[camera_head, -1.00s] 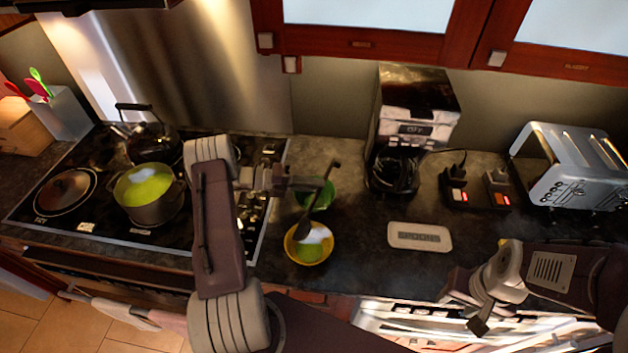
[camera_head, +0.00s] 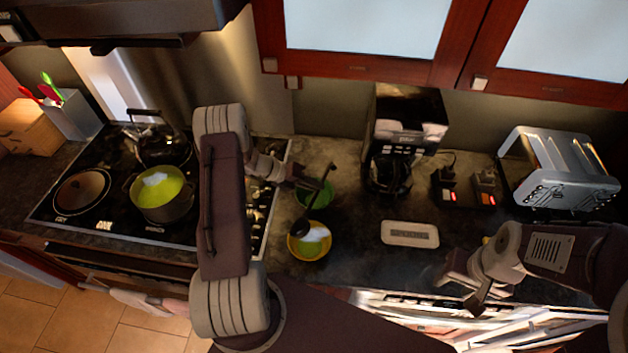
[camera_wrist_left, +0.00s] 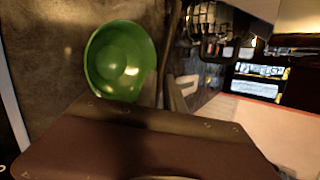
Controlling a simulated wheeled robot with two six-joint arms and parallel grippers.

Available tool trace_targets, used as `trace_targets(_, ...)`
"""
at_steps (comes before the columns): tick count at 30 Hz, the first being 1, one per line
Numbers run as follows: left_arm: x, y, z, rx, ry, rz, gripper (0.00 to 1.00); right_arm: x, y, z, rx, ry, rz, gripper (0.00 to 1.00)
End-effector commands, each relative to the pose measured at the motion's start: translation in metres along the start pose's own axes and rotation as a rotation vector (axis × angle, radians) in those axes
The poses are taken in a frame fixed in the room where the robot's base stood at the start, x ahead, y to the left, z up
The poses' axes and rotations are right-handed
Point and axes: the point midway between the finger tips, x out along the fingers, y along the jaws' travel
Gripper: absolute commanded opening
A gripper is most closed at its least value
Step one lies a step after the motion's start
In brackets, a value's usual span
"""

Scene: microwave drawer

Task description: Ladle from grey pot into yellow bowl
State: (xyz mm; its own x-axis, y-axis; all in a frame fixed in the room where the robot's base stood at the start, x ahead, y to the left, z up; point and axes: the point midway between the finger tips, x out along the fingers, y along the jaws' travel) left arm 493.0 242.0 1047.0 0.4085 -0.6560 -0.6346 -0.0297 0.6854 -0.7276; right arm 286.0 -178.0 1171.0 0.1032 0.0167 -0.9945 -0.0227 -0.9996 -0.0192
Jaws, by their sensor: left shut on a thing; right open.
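The grey pot (camera_head: 163,210) stands on the stove and holds yellow-green soup with a pale patch. The yellow bowl (camera_head: 293,251) sits on the dark counter right of the stove, with green soup and a white patch in it. My left gripper (camera_head: 316,186) is shut on the dark ladle (camera_head: 320,200), holding its handle over the bowls. The ladle's head is at the yellow bowl; whether it touches the soup I cannot tell. In the left wrist view the ladle handle (camera_wrist_left: 170,60) runs upright beside a green bowl. My right gripper (camera_head: 462,290) is open and empty at the counter's front right.
A green bowl (camera_head: 325,192) stands just behind the yellow one and also shows in the left wrist view (camera_wrist_left: 106,62).

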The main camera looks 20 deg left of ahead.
Motion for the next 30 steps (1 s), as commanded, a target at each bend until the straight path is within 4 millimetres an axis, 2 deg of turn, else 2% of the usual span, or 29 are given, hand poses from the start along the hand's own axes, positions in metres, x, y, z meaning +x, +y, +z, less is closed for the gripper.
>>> trace_targets(1,-0.003,-0.007,0.002,0.016,0.001,0.034,0.00,-0.011,0.000,-0.001,0.000,0.000,0.000,0.47)
trace_targets(6,-0.006,-0.011,0.002,0.098,0.001,0.217,0.00,-0.026,-0.001,-0.003,0.000,0.000,0.000,0.47)
trace_targets(12,-0.002,-0.009,0.001,0.234,-0.006,0.529,0.00,0.000,0.000,0.000,0.000,0.000,0.000,0.47)
trace_targets(17,-0.006,-0.011,0.003,0.298,-0.007,0.687,0.00,0.010,0.000,0.001,0.000,0.000,0.000,0.47)
trace_targets(30,-0.010,-0.012,0.004,0.309,-0.010,0.731,0.00,0.009,0.000,0.001,0.000,0.000,0.000,0.47)
